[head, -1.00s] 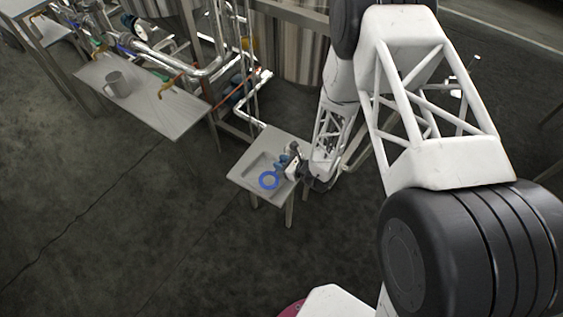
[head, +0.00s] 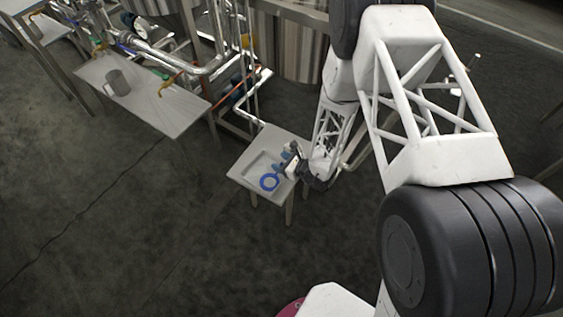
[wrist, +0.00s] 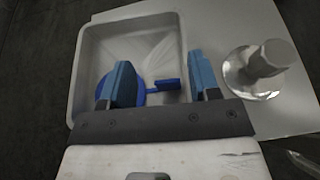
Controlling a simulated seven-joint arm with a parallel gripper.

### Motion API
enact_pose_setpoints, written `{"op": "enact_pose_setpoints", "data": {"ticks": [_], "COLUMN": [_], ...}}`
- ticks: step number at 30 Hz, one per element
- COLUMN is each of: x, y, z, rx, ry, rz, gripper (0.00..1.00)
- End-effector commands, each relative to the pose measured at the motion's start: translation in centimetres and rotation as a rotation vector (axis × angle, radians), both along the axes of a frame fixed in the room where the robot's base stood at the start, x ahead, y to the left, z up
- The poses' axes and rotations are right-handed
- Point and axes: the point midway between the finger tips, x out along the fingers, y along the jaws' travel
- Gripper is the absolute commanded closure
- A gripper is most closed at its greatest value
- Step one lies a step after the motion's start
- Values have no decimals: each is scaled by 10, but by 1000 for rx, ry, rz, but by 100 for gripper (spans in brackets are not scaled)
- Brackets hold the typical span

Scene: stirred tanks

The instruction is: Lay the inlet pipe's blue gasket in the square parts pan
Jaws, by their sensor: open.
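The blue gasket (head: 270,183) is a flat ring with a small tab. In the wrist view the gasket (wrist: 167,85) shows within the outline of the square parts pan (wrist: 76,85), its ring partly hidden behind my left finger. The pan (head: 246,168) is a shallow pale tray on a small table. My gripper (wrist: 163,82) is open, its two blue fingers apart over the pan, with the gasket's tab showing between them. In the head view my gripper (head: 282,163) is small beside the ring. I cannot tell whether the gasket rests fully on the pan's floor.
A shiny metal piece with a round base (wrist: 262,70) stands on the table right of the pan. The small table (head: 282,142) has bare top behind the pan. A longer bench (head: 150,108) with a grey mug (head: 117,83) and pipework stand to the left.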

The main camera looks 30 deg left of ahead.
Motion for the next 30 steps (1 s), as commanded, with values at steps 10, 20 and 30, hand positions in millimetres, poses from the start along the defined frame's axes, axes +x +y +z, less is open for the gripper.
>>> {"op": "enact_pose_setpoints", "data": {"ticks": [10,20,30], "x": [0,1,1], "y": [-16,-60,-99], "z": [17,36,52], "rx": [0,0,0], "ry": [1,-1,0], "rz": [-1,-2,-1], "gripper": [44,44,44]}}
